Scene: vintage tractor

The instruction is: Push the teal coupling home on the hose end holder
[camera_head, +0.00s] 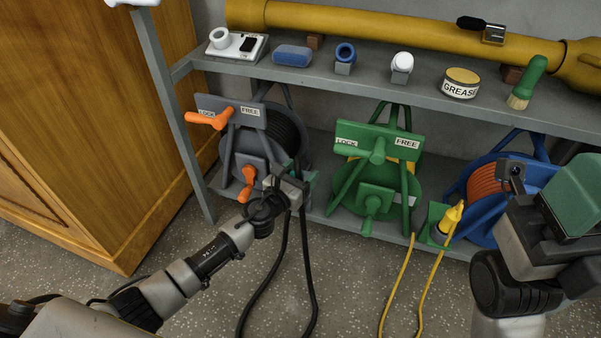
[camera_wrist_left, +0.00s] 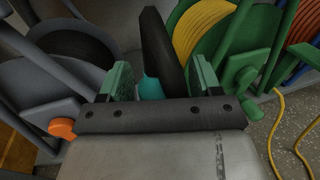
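The teal coupling (camera_wrist_left: 151,88) shows in the left wrist view between my left gripper's two green fingers. A black, tilted hose piece (camera_wrist_left: 160,48) partly covers it. I cannot make out the coupling or the hose end holder in the head view, where my left gripper (camera_head: 291,184) is in front of the grey reel. In the left wrist view my left gripper (camera_wrist_left: 163,82) has its fingers apart on either side of the coupling; whether they press on it is unclear. My right gripper (camera_head: 512,180) is at the right, its fingers hard to make out.
A grey reel (camera_head: 244,140) with orange handles, a green reel (camera_head: 375,165) and a blue reel (camera_head: 487,205) stand below a shelf (camera_head: 330,84) of small items. A yellow nozzle (camera_head: 449,218) stands before the blue reel. Black hose (camera_head: 308,275) hangs below my left gripper. A wooden cabinet (camera_head: 85,120) is left.

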